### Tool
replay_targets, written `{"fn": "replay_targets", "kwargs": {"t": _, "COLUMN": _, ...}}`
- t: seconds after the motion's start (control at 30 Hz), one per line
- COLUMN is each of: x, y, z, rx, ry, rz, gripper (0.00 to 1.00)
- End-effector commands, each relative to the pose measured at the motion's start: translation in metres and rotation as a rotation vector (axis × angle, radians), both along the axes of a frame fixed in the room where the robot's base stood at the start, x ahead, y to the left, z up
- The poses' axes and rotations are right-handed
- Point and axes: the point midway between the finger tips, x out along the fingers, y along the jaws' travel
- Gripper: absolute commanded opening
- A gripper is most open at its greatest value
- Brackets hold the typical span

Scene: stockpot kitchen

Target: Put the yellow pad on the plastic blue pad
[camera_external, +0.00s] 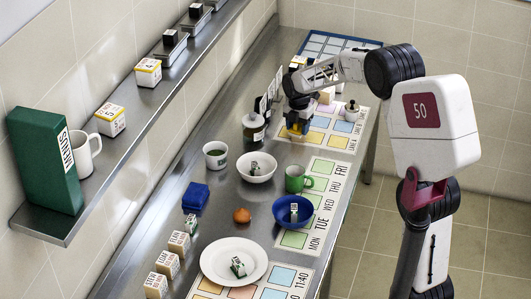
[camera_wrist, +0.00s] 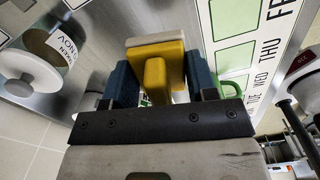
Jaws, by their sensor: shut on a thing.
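My gripper (camera_external: 297,128) is shut on a yellow pad, far along the steel counter, over a printed mat. In the wrist view the yellow pad (camera_wrist: 155,62) sits between the two dark fingers, with a paler layer along its far side. In the external view it is mostly hidden by the fingers. A dark blue, block-like thing (camera_external: 195,197), which looks like the plastic blue pad, lies on the left part of the counter, well apart from my gripper. It does not clearly show in the wrist view.
A white bowl (camera_external: 257,176), a white cup (camera_external: 215,155), a green mug (camera_external: 296,179), a blue bowl (camera_external: 281,218) and an orange-brown item (camera_external: 241,215) are nearer. Small cartons (camera_external: 168,264) and a white plate (camera_external: 234,278) stand in front.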

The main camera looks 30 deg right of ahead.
Motion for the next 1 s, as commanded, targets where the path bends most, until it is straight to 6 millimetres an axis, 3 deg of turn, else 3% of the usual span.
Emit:
{"fn": "replay_targets", "kwargs": {"t": 0.27, "x": -0.002, "y": 0.009, "z": 0.0, "rx": 0.0, "ry": 0.0, "rz": 0.005, "gripper": 0.28}}
{"fn": "replay_targets", "kwargs": {"t": 0.47, "x": -0.01, "y": 0.038, "z": -0.001, "rx": 0.0, "ry": 0.001, "rz": 0.021, "gripper": 0.28}}
{"fn": "replay_targets", "kwargs": {"t": 1.0, "x": -0.064, "y": 0.172, "z": -0.002, "rx": 0.0, "ry": 0.0, "rz": 0.093, "gripper": 0.28}}
